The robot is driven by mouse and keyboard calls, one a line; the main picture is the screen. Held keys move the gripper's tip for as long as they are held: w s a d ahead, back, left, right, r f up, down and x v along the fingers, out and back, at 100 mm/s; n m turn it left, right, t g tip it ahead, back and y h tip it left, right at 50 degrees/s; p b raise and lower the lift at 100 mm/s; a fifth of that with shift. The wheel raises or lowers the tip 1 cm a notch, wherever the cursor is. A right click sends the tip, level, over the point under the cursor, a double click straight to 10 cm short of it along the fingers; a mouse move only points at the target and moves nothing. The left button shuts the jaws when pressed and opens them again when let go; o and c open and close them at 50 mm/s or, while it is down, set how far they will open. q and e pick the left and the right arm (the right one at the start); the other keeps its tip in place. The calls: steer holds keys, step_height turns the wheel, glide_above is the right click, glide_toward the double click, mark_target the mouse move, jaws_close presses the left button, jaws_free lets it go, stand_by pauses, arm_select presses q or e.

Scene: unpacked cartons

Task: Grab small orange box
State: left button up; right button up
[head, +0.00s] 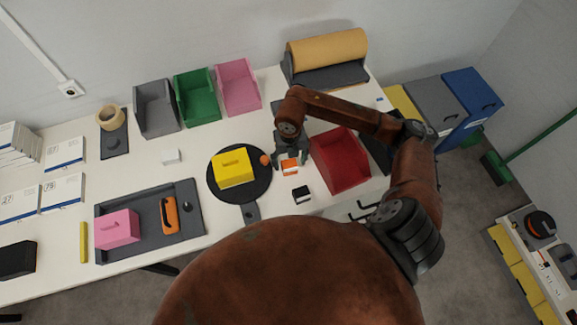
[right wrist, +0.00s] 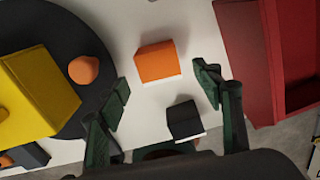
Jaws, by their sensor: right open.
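The small orange box (head: 290,168) lies on the white table, between the round black board and the red bin. In the right wrist view the orange box (right wrist: 158,62) is ahead of the fingers, with white lower sides, and nothing touches it. My right gripper (head: 291,157) is open and empty above the table, close to the orange box. In the right wrist view its two green-padded fingers (right wrist: 163,95) are apart, one on each side of the space below the box. My left gripper is not in view.
A small black box (right wrist: 184,120) is near the fingers. A red bin (head: 339,160) stands right of them. A round black board (head: 262,188) holds a yellow box (head: 232,168) and an orange ball (head: 265,160). A grey tray (head: 150,238) is at the left.

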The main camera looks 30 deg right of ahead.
mark_target(290, 164)
steer(key=f, duration=0.5)
steer(key=shift+w+d, duration=0.15)
steer(key=shift+w, duration=0.2)
steer(key=shift+c, duration=0.3)
steer(key=c, duration=1)
